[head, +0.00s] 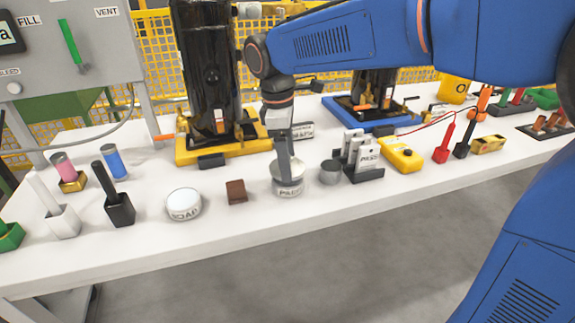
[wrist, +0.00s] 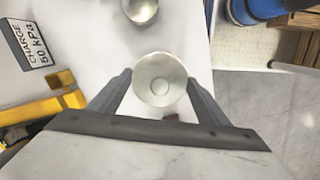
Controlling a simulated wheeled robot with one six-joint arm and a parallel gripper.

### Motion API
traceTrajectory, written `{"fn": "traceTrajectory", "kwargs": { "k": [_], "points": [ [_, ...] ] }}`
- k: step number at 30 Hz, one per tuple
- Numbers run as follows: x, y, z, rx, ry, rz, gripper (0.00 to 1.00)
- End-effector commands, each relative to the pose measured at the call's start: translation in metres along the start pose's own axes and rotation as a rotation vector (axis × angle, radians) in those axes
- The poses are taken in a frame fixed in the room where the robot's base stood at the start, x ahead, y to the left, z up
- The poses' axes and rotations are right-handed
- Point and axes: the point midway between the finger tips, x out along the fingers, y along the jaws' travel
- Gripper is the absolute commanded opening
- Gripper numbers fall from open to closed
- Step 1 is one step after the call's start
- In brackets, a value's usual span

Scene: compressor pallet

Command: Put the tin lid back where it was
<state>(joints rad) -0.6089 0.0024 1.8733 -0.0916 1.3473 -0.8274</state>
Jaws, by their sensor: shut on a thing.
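The tin lid (wrist: 160,72), a round pale metal disc with a small ring in its middle, sits between the two fingers of my gripper (wrist: 158,88) in the wrist view. My gripper (head: 288,168) is shut on it. In the head view my gripper points down over the round tin labelled PASTE (head: 289,191), at the middle of the white table (head: 200,238). The lid is at the tin's top there; I cannot tell whether it rests on the rim or is just above it. In the wrist view the lid hides the tin.
A small grey round pot (head: 330,173) stands close to the tin's right, with a card holder (head: 365,165) beyond it. A CHARGE sign (head: 302,131) is behind. The front table strip is clear.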

Motion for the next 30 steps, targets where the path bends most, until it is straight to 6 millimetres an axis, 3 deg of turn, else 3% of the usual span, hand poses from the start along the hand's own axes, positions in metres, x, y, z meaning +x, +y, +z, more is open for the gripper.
{"fn": "traceTrajectory", "kwargs": {
  "k": [5,16,17,19,30],
  "points": [
    [0.021,0.000,-0.002,0.000,-0.001,-0.001,0.48],
    [0.024,0.000,-0.003,0.000,0.000,0.000,0.48],
    [0.024,0.000,-0.003,0.000,0.000,0.000,0.72],
    [0.024,0.000,-0.003,0.000,0.000,0.000,0.89],
    [0.021,0.000,-0.003,0.000,0.000,0.000,0.89]
  ]
}}
